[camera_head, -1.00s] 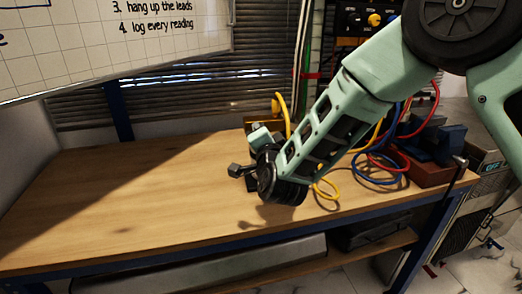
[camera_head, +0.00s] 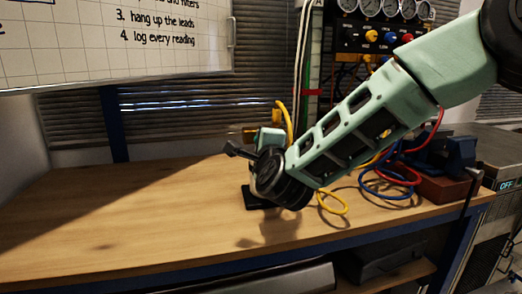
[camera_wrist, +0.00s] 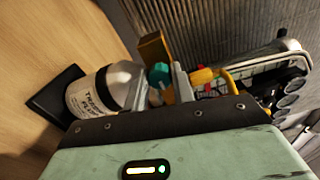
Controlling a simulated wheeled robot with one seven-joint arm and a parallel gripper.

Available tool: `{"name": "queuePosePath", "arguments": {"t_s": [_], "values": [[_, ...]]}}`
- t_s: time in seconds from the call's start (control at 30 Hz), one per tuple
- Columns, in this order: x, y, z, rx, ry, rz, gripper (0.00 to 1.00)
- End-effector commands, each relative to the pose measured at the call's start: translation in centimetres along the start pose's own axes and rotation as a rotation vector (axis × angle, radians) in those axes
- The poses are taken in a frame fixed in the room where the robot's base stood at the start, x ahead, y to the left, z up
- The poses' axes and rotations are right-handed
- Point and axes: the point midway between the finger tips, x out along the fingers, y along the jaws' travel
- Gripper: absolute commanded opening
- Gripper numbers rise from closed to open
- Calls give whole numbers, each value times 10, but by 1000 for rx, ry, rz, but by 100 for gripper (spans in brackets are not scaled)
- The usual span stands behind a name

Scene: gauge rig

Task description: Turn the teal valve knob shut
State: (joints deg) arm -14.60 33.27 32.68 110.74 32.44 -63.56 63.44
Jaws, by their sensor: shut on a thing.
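The teal valve knob (camera_wrist: 159,73) shows in the wrist view between the two pale fingers of my gripper (camera_wrist: 161,80). The fingers are shut on it. A brass-coloured block (camera_wrist: 153,48) stands right behind the knob. In the head view my wrist and forearm hide the knob and the fingertips. The mint gripper body (camera_head: 269,137) shows just above the dark wrist joint, over the back of the bench. How far the knob is turned cannot be told.
A yellow fitting (camera_wrist: 204,76) is close on the right. Coloured leads (camera_head: 376,184) and a blue vise (camera_head: 440,155) lie rightward. The bench's left part (camera_head: 110,210) is clear.

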Motion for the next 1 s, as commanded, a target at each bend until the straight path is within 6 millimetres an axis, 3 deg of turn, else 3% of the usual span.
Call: {"name": "queuePosePath", "arguments": {"t_s": [0.5, 0.53, 0.6, 1.0], "values": [[0, 1, -1, 17, 2, 4, 2], [0, 2, -1, 16, 2, 4, 33], [0, 1, -1, 16, 2, 3, 47], [-9, 1, 0, 16, 0, 2, 47]]}}
